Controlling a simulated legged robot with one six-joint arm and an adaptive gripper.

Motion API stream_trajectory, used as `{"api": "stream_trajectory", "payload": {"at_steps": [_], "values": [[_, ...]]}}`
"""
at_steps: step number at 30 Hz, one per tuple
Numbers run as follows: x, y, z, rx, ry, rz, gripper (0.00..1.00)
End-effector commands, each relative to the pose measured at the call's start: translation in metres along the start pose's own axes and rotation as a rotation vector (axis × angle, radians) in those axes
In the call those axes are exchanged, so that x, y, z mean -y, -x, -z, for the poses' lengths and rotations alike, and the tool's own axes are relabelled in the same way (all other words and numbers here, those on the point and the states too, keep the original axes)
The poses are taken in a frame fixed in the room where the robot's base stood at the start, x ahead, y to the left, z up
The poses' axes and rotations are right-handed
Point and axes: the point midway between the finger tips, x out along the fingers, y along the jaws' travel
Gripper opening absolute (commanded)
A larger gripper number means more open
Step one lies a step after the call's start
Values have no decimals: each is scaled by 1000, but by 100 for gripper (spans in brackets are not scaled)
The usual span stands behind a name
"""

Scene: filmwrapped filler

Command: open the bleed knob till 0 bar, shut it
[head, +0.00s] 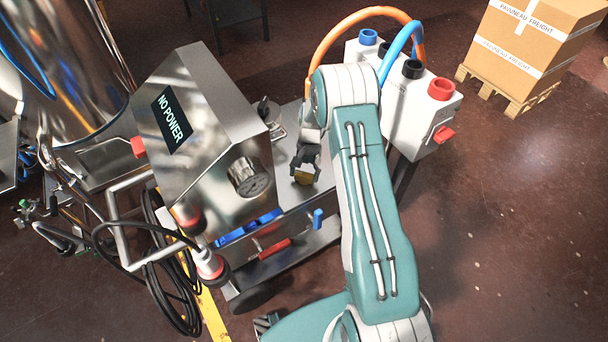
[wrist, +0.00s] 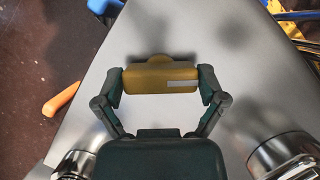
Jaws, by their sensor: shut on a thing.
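The bleed knob appears to be the yellow-brown knob (wrist: 150,79) in the wrist view, with a white mark on its right part and a rounded piece behind it. My gripper (wrist: 162,84) is shut on it, one finger at each end. In the head view my gripper (head: 305,164) points down at the flat metal top of the machine, with a bit of the yellow knob (head: 303,178) showing below the fingers. No readable pressure value is in view.
A steel cabinet (head: 205,115) with a "NO POWER" display (head: 172,118) and a round metal knob (head: 248,178) stands left of my gripper. A white box (head: 408,100) with orange and blue hoses stands behind my arm. Black cables (head: 165,270) hang at the left.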

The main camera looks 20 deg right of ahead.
Motion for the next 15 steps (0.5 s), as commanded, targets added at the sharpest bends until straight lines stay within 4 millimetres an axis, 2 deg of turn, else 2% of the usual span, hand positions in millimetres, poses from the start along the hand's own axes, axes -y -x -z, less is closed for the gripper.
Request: {"api": "stream_trajectory", "payload": {"at_steps": [15], "values": [[2, 2, 2, -12, 93, -32, 42]]}}
